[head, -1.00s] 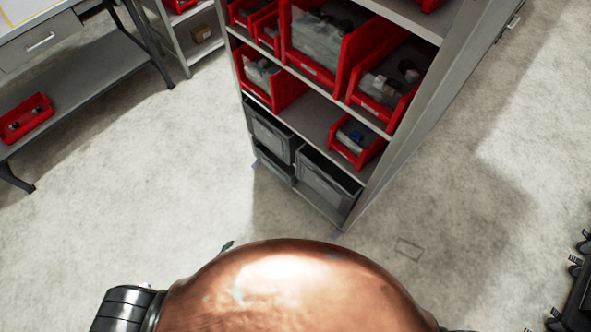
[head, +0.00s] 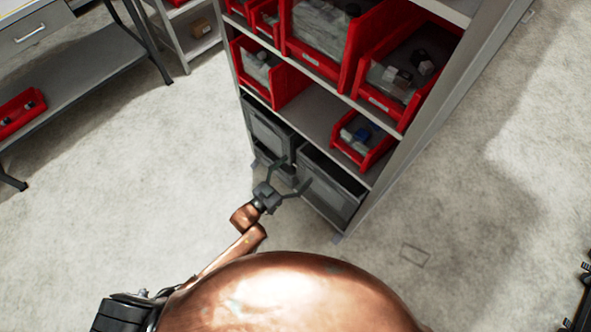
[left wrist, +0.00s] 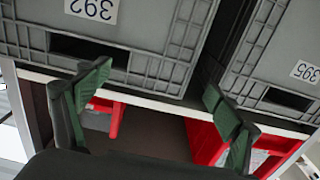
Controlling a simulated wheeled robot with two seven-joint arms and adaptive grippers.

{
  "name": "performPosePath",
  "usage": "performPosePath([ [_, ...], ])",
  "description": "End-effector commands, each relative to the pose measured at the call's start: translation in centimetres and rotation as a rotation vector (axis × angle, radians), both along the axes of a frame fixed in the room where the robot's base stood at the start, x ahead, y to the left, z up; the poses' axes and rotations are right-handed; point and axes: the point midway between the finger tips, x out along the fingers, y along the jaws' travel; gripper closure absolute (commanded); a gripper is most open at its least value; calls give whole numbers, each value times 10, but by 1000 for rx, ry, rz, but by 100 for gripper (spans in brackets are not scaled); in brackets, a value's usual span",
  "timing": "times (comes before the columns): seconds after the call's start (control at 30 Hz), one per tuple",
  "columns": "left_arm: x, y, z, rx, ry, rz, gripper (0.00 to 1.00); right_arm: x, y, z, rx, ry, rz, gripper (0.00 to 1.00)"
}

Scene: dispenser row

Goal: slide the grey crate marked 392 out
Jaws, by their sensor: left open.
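The grey crate marked 392 (left wrist: 130,28) fills the upper left of the left wrist view, its label (left wrist: 92,8) at the top edge and a dark handle slot (left wrist: 88,50) in its front. That view is upside down, so this appears to be the right-hand crate (head: 335,192) on the low shelf in the head view. My left gripper (head: 296,172) is open and empty in front of the crates. In the left wrist view its fingers (left wrist: 158,85) span the handle slot's side and the gap towards the neighbour. Contact cannot be told.
A neighbouring grey crate marked 395 (left wrist: 280,65) stands close beside it, also seen in the head view (head: 268,135). Red bins (head: 362,140) fill the shelves above. A workbench (head: 80,75) stands at left. The floor (head: 130,200) before the rack is clear.

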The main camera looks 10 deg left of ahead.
Motion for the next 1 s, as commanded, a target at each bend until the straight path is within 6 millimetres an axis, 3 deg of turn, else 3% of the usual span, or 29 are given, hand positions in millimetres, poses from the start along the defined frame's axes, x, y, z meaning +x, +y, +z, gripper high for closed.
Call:
performPosePath([
  [0.37,12,-8,-1,-1,0,2,15,-2,-5,-3,-6,12,1,52],
  [0.5,29,-20,-3,0,1,2,15,22,1,-4,-1,-5,-7,52],
  [0.7,51,-36,-3,0,2,2,15,38,4,-3,0,-4,-18,52],
  [1.0,64,-45,-2,2,2,3,15,49,6,0,1,-4,-23,52],
])
